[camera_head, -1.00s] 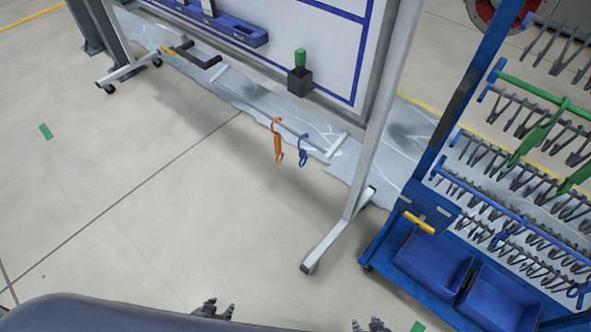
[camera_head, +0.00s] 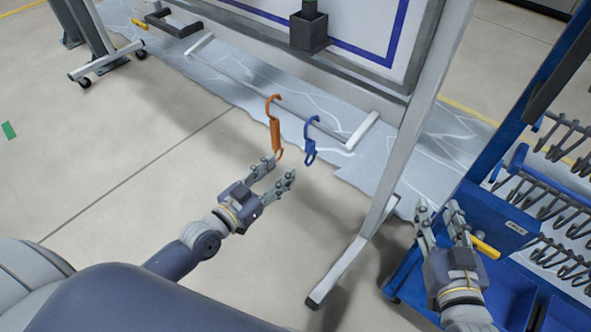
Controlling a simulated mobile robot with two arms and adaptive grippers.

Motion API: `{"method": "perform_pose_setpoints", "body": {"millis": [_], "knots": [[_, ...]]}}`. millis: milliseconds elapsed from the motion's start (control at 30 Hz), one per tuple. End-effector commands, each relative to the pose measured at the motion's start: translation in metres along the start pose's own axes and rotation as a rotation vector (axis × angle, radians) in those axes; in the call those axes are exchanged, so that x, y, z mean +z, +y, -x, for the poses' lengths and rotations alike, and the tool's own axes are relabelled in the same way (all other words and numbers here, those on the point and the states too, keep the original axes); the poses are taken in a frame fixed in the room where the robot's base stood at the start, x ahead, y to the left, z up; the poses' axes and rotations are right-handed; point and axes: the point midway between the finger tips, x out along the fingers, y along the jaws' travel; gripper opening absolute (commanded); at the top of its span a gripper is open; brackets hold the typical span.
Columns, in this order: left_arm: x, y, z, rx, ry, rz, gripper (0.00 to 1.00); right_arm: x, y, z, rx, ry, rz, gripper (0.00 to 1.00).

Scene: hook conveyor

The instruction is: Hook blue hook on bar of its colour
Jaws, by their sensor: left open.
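The blue hook (camera_head: 310,141) hangs near the right end of the grey rod (camera_head: 238,78) under the whiteboard frame. An orange hook (camera_head: 275,128) hangs to its left. My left gripper (camera_head: 281,166) is open and empty, with its fingertips just below the two hooks in the picture and close to the orange hook's lower end. My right gripper (camera_head: 438,205) looks open and empty, with its fingers pointing up in front of the blue rack. A blue bar (camera_head: 518,158) on that rack is partly in view at the right edge, above rows of grey prongs.
The whiteboard stand's grey leg (camera_head: 385,165) stands between the hooks and the rack (camera_head: 480,205). A yellow handle (camera_head: 485,246) on the rack is right beside my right gripper. A dark box (camera_head: 308,33) is on the board.

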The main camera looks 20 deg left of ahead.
Motion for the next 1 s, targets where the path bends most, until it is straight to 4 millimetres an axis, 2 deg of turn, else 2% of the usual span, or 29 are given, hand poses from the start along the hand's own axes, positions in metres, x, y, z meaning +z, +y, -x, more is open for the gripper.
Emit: {"method": "perform_pose_setpoints", "body": {"millis": [200,333,800,1000], "knots": [[-0.015,0.009,-0.001,0.025,0.064,0.004,0.42,-0.019,-0.001,0.011,-0.001,0.069,0.000,0.40],[-0.018,0.010,-0.011,0.025,0.068,0.005,0.42,-0.028,-0.002,0.011,-0.003,0.105,-0.001,0.40],[-0.022,0.011,-0.088,0.024,0.067,0.005,0.42,-0.087,-0.009,0.021,-0.021,0.415,-0.007,0.40],[-0.023,0.012,-0.105,0.025,0.065,0.005,0.42,-0.102,-0.011,0.027,-0.025,0.496,-0.010,0.40]]}}
